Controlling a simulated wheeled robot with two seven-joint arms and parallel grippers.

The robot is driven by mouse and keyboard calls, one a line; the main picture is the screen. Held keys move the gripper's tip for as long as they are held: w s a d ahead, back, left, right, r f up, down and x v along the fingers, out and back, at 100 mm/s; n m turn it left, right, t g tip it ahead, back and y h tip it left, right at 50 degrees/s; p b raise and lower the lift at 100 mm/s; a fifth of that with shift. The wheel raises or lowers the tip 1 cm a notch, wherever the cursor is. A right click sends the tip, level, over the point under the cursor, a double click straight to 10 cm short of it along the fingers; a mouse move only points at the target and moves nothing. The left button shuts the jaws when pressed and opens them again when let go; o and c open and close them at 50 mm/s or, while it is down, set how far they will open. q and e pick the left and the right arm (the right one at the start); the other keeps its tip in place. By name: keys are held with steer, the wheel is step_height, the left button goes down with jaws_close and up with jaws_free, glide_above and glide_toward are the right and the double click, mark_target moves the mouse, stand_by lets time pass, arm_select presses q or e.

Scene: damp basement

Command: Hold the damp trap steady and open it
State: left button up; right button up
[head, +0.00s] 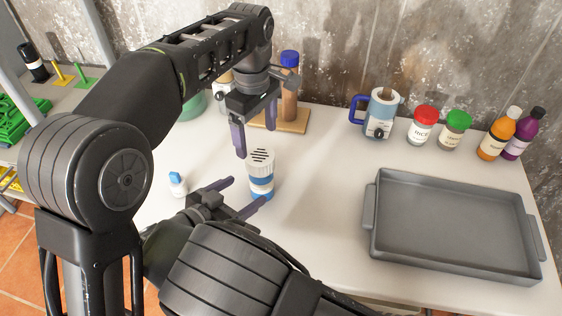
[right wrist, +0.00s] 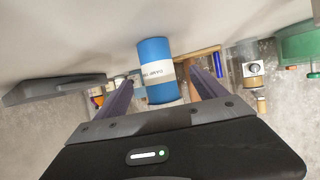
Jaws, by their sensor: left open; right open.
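The damp trap (head: 261,172) is a small upright cylinder with a white slotted lid and a blue body with a white band. It stands on the pale table. In the right wrist view the blue body of the trap (right wrist: 155,52) shows between the fingertips, with a gap on each side. My right gripper (head: 248,192) is open, low at the trap's left side, its fingers pointing at the body. My left gripper (head: 256,136) is open and empty above the trap, fingers pointing down. The trap's underside is hidden.
A grey tray (head: 455,270) fills the table's right side. Behind stand a blue-handled mug (head: 380,115), two jars (head: 423,125) and two bottles (head: 495,137). A wooden board (head: 292,121) is behind my left gripper. A small blue-capped bottle (head: 177,184) stands left.

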mark_target(255, 186)
steer(key=shift+s+d, duration=0.1)
steer(key=shift+d, duration=0.05)
steer(key=shift+x, duration=3.9)
steer(key=shift+c, duration=0.2)
jaws_close()
